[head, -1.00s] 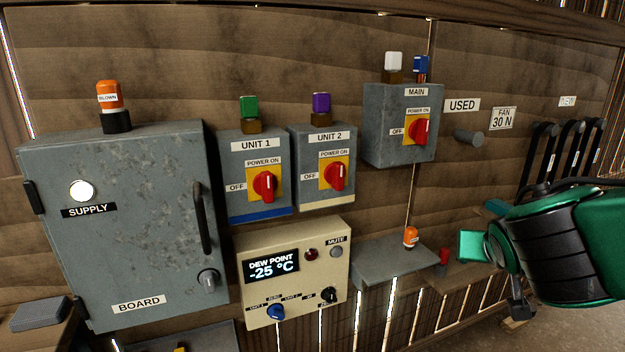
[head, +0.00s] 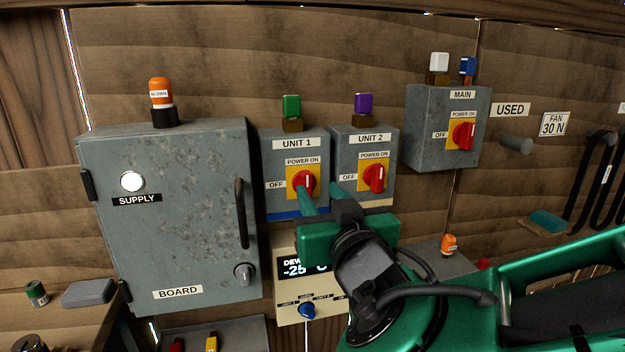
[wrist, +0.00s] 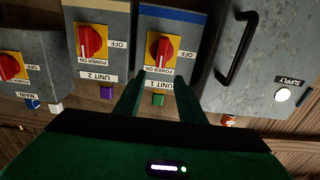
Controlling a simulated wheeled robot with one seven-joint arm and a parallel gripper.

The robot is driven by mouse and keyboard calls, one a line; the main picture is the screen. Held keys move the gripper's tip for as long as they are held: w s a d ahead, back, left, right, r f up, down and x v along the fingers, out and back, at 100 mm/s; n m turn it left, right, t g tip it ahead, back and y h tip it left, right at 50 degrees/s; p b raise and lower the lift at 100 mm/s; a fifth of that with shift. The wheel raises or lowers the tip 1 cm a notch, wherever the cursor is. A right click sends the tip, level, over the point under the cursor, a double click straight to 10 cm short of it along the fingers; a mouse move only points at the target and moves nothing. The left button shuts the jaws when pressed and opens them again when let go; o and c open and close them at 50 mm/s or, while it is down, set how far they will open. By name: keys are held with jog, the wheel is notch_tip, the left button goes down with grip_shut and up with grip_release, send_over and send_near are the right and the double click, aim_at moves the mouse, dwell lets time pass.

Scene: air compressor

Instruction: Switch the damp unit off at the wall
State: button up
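The UNIT 1 switch box (head: 292,146) has a red rotary switch (head: 304,183) on a yellow plate, a green cap and a blue stripe. The UNIT 2 box (head: 363,138) has a like red switch (head: 375,178), a purple cap and a cream stripe. Both handles stand upright, toward POWER ON. My gripper (head: 320,188) is open and empty in front of these boxes, one finger overlapping UNIT 1's switch. In the wrist view, inverted, the fingers (wrist: 160,78) straddle the line to UNIT 1's switch (wrist: 159,48), apparently short of it. The dew point panel (head: 288,312) reads -25, partly hidden by my gripper.
The grey BOARD cabinet (head: 180,235) with a protruding handle (head: 240,212) stands left. The MAIN box (head: 430,135), its red switch upright, is at right. A small shelf (head: 425,252) holds an orange-capped part (head: 449,244) behind my arm.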

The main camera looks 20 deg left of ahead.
aim_at(308, 176)
jog(key=x, duration=0.8)
jog(key=shift+w, duration=0.35)
grip_shut()
